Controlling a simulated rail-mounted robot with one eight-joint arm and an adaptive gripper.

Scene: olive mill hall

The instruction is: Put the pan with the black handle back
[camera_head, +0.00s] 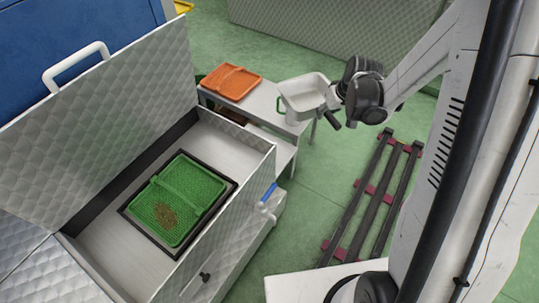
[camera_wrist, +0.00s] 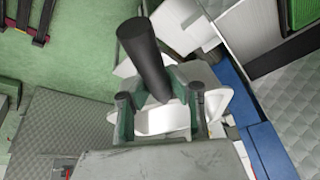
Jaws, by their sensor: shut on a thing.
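The pan (camera_head: 302,90) is white and squarish, with a short black handle (camera_head: 329,119). My gripper (camera_head: 337,96) is shut on the pan and holds it at or just above the right end of a small white table (camera_head: 264,104). I cannot tell if pan and table touch. In the wrist view the black handle (camera_wrist: 145,58) sticks up close to the camera. White parts of the pan (camera_wrist: 162,118) show between my gripper's dark green fingers (camera_wrist: 162,108). The exact grip point is partly hidden.
An orange tray (camera_head: 231,82) lies on the small table. At left is an open metal chest (camera_head: 125,235) with its lid (camera_head: 110,115) raised; a green mesh tray (camera_head: 176,198) with brown grains lies inside. A dark rail frame (camera_head: 372,195) is on the green floor at right.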

